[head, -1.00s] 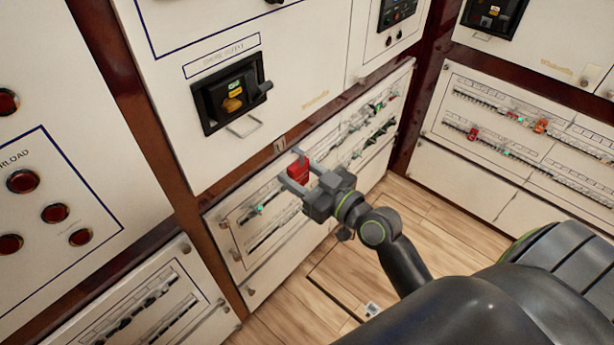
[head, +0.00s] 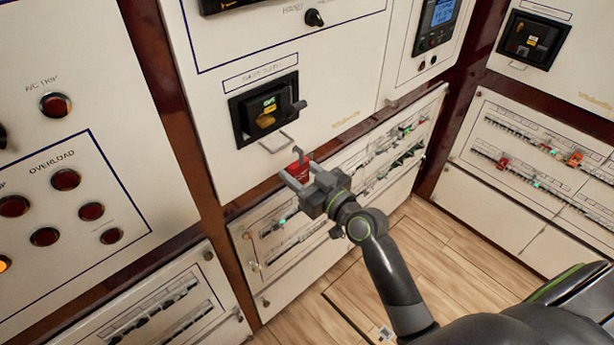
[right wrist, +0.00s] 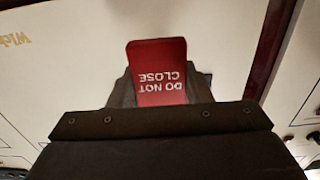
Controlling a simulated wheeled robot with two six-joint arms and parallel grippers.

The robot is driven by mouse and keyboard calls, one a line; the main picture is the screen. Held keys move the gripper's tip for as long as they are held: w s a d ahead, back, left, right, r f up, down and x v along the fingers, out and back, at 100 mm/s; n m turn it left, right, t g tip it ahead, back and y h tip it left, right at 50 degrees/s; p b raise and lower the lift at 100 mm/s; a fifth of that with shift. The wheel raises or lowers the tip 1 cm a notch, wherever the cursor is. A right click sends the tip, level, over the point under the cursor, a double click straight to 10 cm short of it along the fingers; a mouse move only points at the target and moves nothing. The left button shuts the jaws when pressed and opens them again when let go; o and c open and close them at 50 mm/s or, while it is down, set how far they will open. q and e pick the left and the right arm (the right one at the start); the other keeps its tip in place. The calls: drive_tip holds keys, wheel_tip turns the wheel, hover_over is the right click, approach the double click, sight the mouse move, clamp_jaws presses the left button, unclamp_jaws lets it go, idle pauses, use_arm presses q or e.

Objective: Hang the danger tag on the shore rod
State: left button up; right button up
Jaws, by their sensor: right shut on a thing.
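The red danger tag (head: 299,169) is held in my right gripper (head: 292,164). In the right wrist view the tag (right wrist: 157,60) stands between the fingers, its white "DO NOT CLOSE" lettering upside down. The right gripper is shut on it. The left gripper is not in view.
Below the breaker is a lower panel (head: 262,275) with rows of small switches and green lights. A panel with red round buttons (head: 65,180) stands at the left. Another breaker (head: 530,40) is at the upper right.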

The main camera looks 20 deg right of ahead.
drive_tip(key=shift+f+b+x, duration=0.15)
drive_tip(key=shift+f+x, duration=0.05)
drive_tip(key=shift+x, duration=0.6)
drive_tip(key=shift+f+b+x, duration=0.2)
drive_tip(key=shift+x, duration=0.65)
drive_tip(key=shift+f+b+x, duration=0.15)
drive_tip(key=shift+x, duration=0.65)
drive_tip(key=o, duration=1)
drive_tip(key=shift+o, duration=0.2)
drive_tip(key=b+v, duration=0.3)
drive_tip(key=v, duration=1.4)
drive_tip(key=shift+s+b, duration=0.2)
drive_tip(key=shift+b, duration=0.15)
